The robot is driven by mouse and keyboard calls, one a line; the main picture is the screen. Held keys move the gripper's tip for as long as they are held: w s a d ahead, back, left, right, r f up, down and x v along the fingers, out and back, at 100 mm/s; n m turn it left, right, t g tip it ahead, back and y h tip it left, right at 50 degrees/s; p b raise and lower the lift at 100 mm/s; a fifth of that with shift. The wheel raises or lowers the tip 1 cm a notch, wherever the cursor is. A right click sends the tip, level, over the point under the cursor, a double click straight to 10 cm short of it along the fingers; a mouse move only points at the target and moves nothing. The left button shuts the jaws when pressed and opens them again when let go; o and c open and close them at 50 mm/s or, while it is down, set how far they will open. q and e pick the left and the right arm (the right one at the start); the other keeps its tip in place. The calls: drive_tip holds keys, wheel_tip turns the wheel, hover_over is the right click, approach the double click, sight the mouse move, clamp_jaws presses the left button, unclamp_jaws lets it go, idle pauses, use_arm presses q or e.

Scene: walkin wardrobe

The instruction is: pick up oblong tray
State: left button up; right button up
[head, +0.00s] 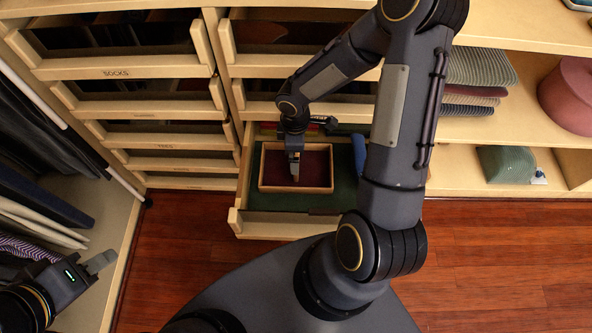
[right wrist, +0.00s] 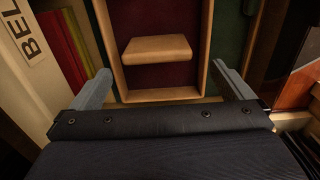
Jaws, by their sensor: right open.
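The oblong tray (head: 300,190) has a light wooden rim and a dark red floor. It lies in an open drawer with a green lining. In the right wrist view the tray's near rim (right wrist: 160,95) is close ahead, with a small light wooden piece (right wrist: 158,48) inside the frame. My right gripper (head: 294,172) reaches down over the tray; in the right wrist view (right wrist: 165,87) its fingers are apart with nothing held, one toward each side of the near end. Contact cannot be told. My left gripper (head: 100,262) is at lower left, away from the tray; its finger gap is unclear.
The open drawer (head: 238,200) has walls close around the tray. Red items (right wrist: 62,48) stand beside it. Closed-in drawers rise at the left, hanging clothes (head: 40,215) are at far left, and shelves with folded clothes (head: 475,70) are at right. The wooden floor (head: 500,260) is clear.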

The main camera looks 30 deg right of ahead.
drive_tip(key=f, duration=0.2)
drive_tip(key=f+b, duration=0.1)
drive_tip(key=f, duration=0.4)
drive_tip(key=shift+w+d+f+b, duration=0.1)
drive_tip(key=shift+d+f+b, duration=0.05)
drive_tip(key=shift+d+b, duration=0.2)
drive_tip(key=c, duration=1.1)
drive_tip(key=shift+a, duration=0.1)
